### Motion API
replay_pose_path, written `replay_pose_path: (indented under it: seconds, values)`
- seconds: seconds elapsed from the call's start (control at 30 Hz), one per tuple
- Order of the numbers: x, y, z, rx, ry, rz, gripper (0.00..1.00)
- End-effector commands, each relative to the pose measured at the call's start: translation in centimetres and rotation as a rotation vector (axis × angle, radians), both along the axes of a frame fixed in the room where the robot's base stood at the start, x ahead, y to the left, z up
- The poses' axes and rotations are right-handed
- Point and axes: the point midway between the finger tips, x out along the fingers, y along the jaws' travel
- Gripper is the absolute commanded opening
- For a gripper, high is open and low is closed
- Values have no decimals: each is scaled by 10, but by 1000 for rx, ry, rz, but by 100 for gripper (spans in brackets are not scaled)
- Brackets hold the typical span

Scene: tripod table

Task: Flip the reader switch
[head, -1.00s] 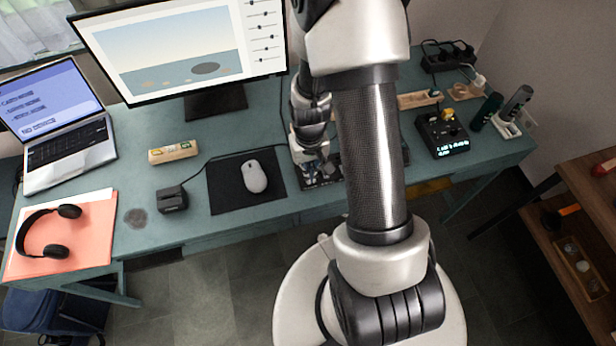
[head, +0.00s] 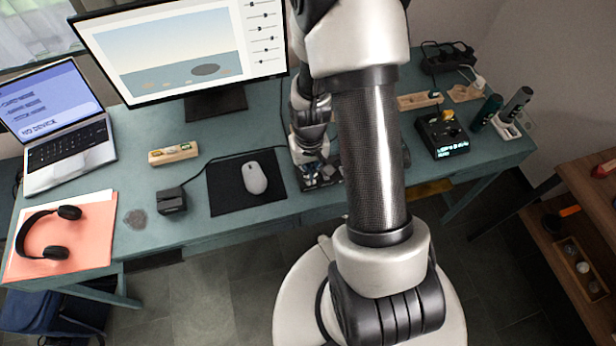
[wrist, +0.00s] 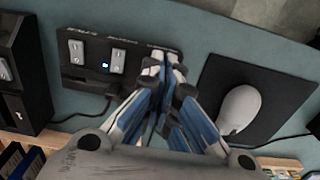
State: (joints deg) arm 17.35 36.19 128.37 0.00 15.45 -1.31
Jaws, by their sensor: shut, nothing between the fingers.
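A black switch panel (wrist: 88,76) lies flat on the desk in the wrist view, with small upside-down lettering along its edge. It bears a silver rocker switch (wrist: 77,52) at the left, another silver switch (wrist: 118,61) in the middle and a small blue light between them. My gripper (wrist: 166,66) is shut and empty, its blue and grey fingers over the panel's right end, hiding what is there. I cannot tell whether the tips touch it. In the head view my gripper (head: 312,174) is partly seen over the panel, right of the mouse pad. Which switch is the reader's is not legible.
The mouse pad (wrist: 286,94) with a white mouse (wrist: 239,109) lies close beside my fingers. A black box (wrist: 18,77) with switches stands on the panel's other side. A small black cabled device (head: 172,199) and a laptop (head: 58,125) stand farther left in the head view.

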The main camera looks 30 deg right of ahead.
Motion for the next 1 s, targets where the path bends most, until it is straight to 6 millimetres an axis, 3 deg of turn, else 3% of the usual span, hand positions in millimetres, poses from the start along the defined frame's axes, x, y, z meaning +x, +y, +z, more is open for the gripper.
replay_pose_path:
  seconds: [1.0]
  values:
    - [0,0,-12,0,0,0,0]
